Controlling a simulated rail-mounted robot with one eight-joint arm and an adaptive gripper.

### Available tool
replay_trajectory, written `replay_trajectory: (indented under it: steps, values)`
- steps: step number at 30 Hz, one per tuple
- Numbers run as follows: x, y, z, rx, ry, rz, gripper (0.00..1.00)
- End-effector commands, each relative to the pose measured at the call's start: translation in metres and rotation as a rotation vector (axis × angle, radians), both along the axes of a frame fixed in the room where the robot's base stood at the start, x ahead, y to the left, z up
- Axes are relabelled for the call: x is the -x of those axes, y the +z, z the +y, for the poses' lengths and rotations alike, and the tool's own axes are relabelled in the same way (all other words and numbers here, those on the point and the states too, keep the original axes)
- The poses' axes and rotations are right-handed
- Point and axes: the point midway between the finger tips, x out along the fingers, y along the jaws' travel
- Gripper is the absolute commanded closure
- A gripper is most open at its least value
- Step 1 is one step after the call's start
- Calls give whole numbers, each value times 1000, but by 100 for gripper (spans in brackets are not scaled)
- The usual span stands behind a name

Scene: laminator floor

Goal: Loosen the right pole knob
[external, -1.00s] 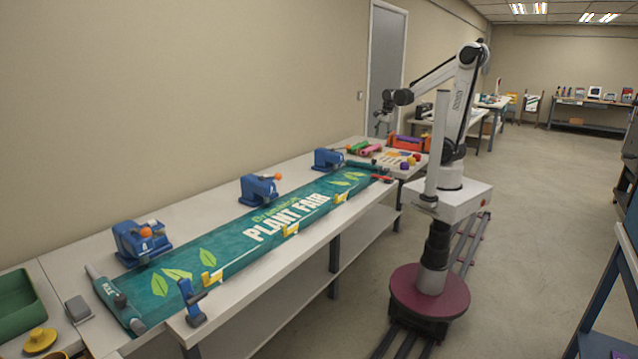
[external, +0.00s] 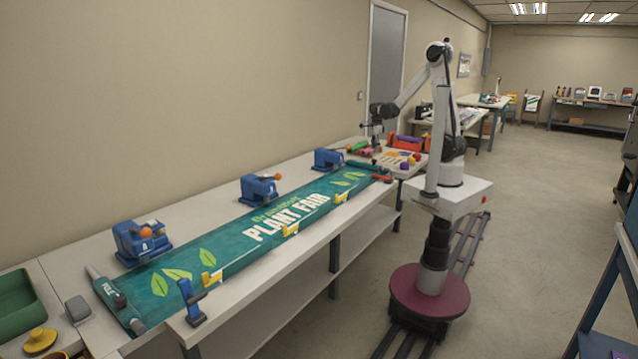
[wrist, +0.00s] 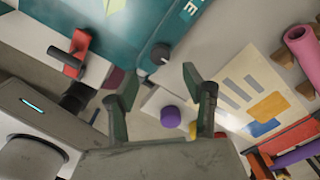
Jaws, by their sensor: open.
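A long teal "Plant Fair" banner (external: 262,226) lies flat along the bench. At its right end, the wrist view shows a dark round knob (wrist: 160,54) on the teal end piece (wrist: 185,18). My gripper (wrist: 160,82) is open and empty, with its two dark fingers apart. In the wrist picture the knob sits just above the gap between the fingertips, clear of both. In the external view my gripper (external: 376,146) points down above the bench's far right end. The knob is too small there to make out clearly.
A red clamp (wrist: 76,52) with a black handle sits left of the knob in the wrist view. A purple round piece (wrist: 170,116), a printed sheet (wrist: 250,95) and a pink roll (wrist: 302,45) lie on the right. Blue clamps (external: 258,189) line the bench's wall side.

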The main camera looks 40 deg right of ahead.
Motion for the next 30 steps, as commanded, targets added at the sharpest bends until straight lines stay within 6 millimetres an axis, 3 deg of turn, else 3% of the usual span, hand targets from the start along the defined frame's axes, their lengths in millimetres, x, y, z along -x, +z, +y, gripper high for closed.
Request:
replay_trajectory:
  steps: [9, 15, 28, 30]
  values:
    - [0, -52, 0, 0, 1, 0, 54]
    - [0, -71, 0, 0, 1, 0, 54]
    - [0, -78, 0, 0, 1, 0, 54]
    - [0, -78, 0, 0, 1, 0, 62]
